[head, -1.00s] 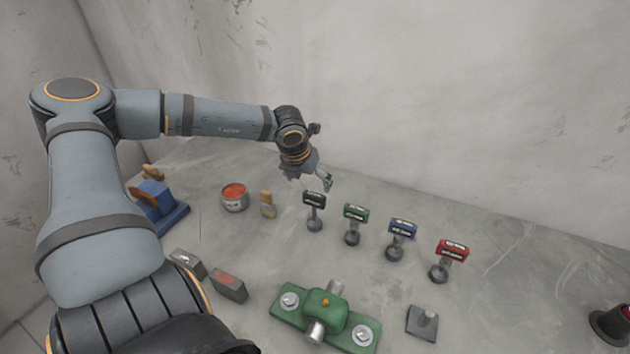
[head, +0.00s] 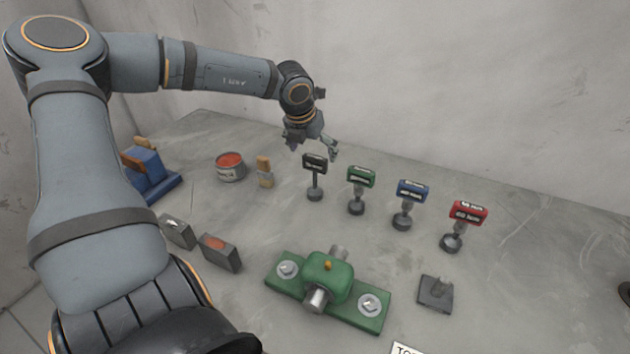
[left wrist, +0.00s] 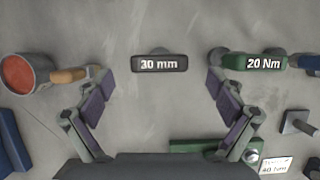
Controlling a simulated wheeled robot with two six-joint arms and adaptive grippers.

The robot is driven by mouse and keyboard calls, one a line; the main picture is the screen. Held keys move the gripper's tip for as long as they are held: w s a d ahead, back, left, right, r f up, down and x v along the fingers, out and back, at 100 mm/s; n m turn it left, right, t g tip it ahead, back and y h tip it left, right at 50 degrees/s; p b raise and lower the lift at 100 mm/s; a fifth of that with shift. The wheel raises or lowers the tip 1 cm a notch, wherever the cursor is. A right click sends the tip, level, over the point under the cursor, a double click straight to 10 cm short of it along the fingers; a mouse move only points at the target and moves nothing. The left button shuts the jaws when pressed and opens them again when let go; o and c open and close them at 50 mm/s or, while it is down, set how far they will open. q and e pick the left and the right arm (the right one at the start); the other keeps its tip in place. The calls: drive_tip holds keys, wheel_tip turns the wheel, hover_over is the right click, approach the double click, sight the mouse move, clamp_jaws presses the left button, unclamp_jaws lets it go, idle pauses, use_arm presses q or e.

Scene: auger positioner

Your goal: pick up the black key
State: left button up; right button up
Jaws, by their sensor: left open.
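The black key (head: 315,164) stands upright on the table in the head view, a dark handle bar on a thin shaft with a round base. In the left wrist view the black key (left wrist: 159,63) shows the label "30 mm" at top centre. My left gripper (head: 313,151) is open and empty, just above and behind the key's handle, with its fingers pointing down. In the left wrist view my left gripper (left wrist: 159,82) has its fingers spread on either side of the key, not touching it. My right gripper is not in view.
Close right of the black key stand a green key (head: 361,178), a blue key (head: 413,190) and a red key (head: 468,212). A red-filled can (head: 230,168) and a wooden-handled brush (head: 264,168) are to the left. A green fixture (head: 328,278) lies in front.

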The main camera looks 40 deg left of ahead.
sight(314, 158)
use_arm(q)
drive_tip(key=shift+f, duration=0.1)
drive_tip(key=p+x, duration=0.2)
drive_tip(key=x, duration=0.2)
drive_tip(key=shift+a+f, duration=0.1)
drive_tip(key=shift+f, duration=0.2)
drive_tip(key=shift+w+f, duration=0.1)
drive_tip(key=shift+f, duration=0.1)
drive_tip(key=shift+c, duration=1.2)
drive_tip(key=c, duration=0.9)
drive_tip(key=shift+r, duration=0.1)
drive_tip(key=shift+c, duration=1.1)
